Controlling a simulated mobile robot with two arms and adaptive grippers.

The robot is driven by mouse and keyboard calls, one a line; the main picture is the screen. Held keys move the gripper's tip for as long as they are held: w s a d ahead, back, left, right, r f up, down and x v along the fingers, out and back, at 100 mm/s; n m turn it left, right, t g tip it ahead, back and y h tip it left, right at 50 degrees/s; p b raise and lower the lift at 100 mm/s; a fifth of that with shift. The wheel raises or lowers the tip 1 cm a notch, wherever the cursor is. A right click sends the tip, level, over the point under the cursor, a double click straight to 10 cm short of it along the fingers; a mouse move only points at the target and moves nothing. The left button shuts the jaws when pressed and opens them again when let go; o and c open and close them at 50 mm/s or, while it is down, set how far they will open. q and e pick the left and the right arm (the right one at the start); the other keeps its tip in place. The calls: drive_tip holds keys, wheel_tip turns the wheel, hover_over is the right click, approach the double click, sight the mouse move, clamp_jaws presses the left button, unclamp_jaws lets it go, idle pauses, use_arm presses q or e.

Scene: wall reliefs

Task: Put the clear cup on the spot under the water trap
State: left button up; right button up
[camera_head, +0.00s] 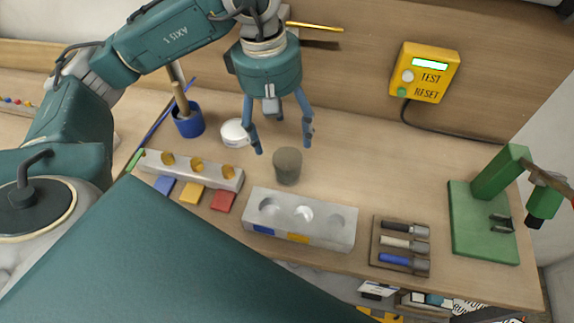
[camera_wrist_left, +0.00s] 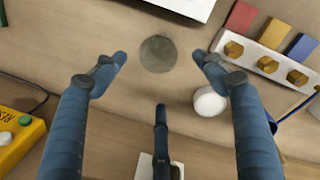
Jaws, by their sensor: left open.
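The clear cup (camera_head: 288,165), a grey see-through cup, stands upright on the bench behind the grey block with round holes. It also shows from above in the left wrist view (camera_wrist_left: 158,54). My left gripper (camera_head: 281,137) hangs over the bench just above and behind the cup, its fingers spread open and empty. In the wrist view the cup lies ahead between the fingertips, apart from them. At the right a green stand (camera_head: 492,172) has a green, black-tipped part (camera_head: 543,203) hanging beside it, possibly the water trap. I cannot make out the spot. My right gripper is not in view.
The grey holed block (camera_head: 302,236) is in front of the cup. A tool tray (camera_head: 375,240) lies right of it. A white round lid (camera_head: 234,132) and blue pot (camera_head: 189,124) stand left. The yellow tester (camera_head: 429,72) is on the wall. Bench right of the cup is clear.

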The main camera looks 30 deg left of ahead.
use_arm(q)
drive_tip(key=n, duration=0.7)
drive_tip(key=w+n+g, duration=0.1)
drive_tip(key=n, duration=0.6)
drive_tip(key=w+n+g, duration=0.1)
drive_tip(key=n, duration=0.6)
drive_tip(key=shift+w+a+f+h, duration=0.2)
drive_tip(key=shift+a+f+h, duration=0.2)
drive_tip(key=n+g, duration=0.1)
drive_tip(key=n, duration=0.9)
hover_over(288, 166)
drive_tip(key=x, duration=0.3)
drive_tip(key=a+x, duration=0.1)
drive_tip(key=x, duration=0.1)
drive_tip(key=shift+w+f, duration=0.1)
drive_tip(key=shift+f, duration=0.3)
drive_tip(key=x, duration=0.1)
drive_tip(key=p+x, duration=0.1)
drive_tip(key=x, duration=0.1)
drive_tip(key=p+x, duration=0.1)
drive_tip(key=x, duration=0.1)
drive_tip(key=shift+s+d+r, duration=0.15)
drive_tip(key=shift+s+d, duration=0.1)
drive_tip(key=shift+s, duration=0.05)
drive_tip(key=shift+f, duration=0.25)
drive_tip(key=c, duration=1.2)
